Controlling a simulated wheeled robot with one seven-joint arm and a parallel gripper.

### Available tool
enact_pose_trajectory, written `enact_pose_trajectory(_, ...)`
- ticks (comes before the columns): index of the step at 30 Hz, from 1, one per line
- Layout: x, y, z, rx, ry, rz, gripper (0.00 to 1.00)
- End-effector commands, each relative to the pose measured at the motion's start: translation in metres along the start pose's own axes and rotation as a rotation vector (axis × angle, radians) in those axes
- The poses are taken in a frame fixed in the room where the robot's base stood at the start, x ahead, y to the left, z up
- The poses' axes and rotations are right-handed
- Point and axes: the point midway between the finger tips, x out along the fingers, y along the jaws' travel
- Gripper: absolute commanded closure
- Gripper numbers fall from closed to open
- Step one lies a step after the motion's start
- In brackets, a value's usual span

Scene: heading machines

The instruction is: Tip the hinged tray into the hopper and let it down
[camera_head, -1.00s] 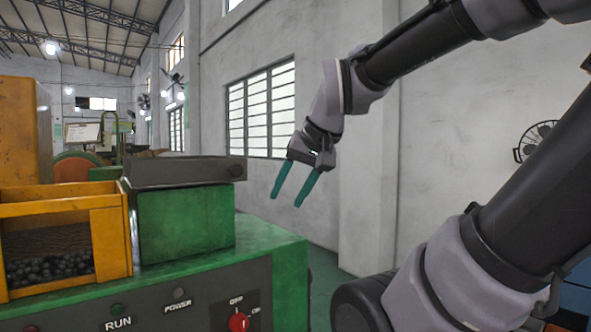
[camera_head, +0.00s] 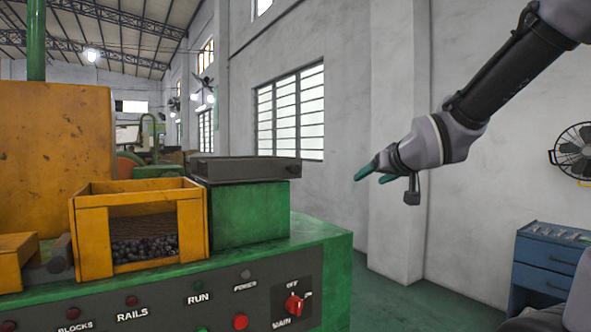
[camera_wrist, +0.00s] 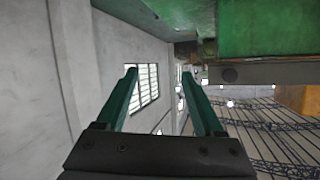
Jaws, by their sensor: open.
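The hinged tray (camera_head: 245,169) is a flat dark grey tray lying about level on a green block (camera_head: 250,213). Its edge also shows upside down in the wrist view (camera_wrist: 260,72). The hopper (camera_head: 95,235) is a yellow open-topped box just left of the tray, with dark small pieces (camera_head: 145,249) seen through its front opening. My gripper (camera_head: 358,175) has green fingers and is in the air right of the tray, apart from it. The wrist view shows the fingers spread with nothing between them (camera_wrist: 163,72). The tray's hinge cannot be made out.
The green machine front carries a panel with a red main switch (camera_head: 293,304) and several buttons. A tall yellow housing (camera_head: 55,160) stands at the left. A blue drawer cabinet (camera_head: 548,262) and a fan (camera_head: 574,153) are at the right. Air between tray and gripper is clear.

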Motion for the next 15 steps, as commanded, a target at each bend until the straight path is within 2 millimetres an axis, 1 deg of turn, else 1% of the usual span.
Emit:
enact_pose_trajectory(1, 0.015, -0.019, -0.001, -0.045, 0.046, -0.051, 0.3)
enact_pose_trajectory(3, 0.028, -0.044, -0.006, -0.096, 0.124, -0.118, 0.3)
enact_pose_trajectory(6, 0.038, -0.077, -0.009, -0.153, 0.219, -0.21, 0.3)
enact_pose_trajectory(9, 0.042, -0.102, -0.009, -0.191, 0.289, -0.283, 0.3)
enact_pose_trajectory(12, 0.042, -0.118, -0.01, -0.212, 0.332, -0.328, 0.3)
enact_pose_trajectory(15, 0.044, -0.126, -0.011, -0.221, 0.353, -0.349, 0.3)
